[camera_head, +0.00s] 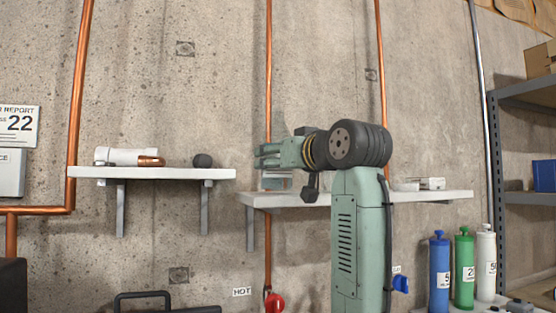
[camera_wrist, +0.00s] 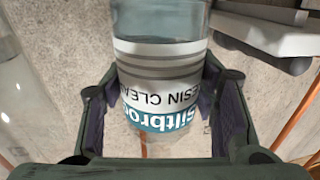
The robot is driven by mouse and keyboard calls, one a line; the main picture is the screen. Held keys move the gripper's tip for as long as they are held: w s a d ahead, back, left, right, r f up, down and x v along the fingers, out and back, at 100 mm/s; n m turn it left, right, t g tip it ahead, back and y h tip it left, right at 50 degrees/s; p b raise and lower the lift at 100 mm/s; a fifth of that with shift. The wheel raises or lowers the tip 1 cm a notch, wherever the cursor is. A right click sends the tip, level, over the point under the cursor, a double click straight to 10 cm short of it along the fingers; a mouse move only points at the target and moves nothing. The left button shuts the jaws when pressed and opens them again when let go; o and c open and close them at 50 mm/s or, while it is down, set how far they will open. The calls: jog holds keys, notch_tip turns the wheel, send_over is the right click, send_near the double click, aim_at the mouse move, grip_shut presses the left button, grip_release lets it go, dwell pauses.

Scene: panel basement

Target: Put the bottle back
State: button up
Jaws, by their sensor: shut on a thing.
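A clear bottle (camera_wrist: 160,70) with a white, grey and blue label reading "Siltbro…" and "…ESIN CLEA…" is between the fingers of my gripper (camera_wrist: 158,105) in the wrist view. The fingers press on both sides of it, and the label text appears upside down. In the head view my gripper (camera_head: 262,155) points left, in front of the wall, above the left end of the right wall shelf (camera_head: 365,198). I cannot clearly make out the bottle in the head view.
A left wall shelf (camera_head: 150,173) holds a white cylinder (camera_head: 122,156), a copper piece and a dark round object (camera_head: 202,160). A clear glass object (camera_wrist: 15,95) is at the wrist view's left edge. Blue, green and white bottles stand lower right. Copper pipes run up the wall.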

jog(key=shift+f, duration=0.3)
jog(key=shift+f, duration=0.2)
jog(key=o, duration=1.4)
jog(key=shift+r, duration=0.25)
jog(key=b+v, duration=0.4)
jog(key=v, duration=0.8)
jog(key=shift+s+f+b, duration=0.1)
jog(key=shift+b, duration=0.3)
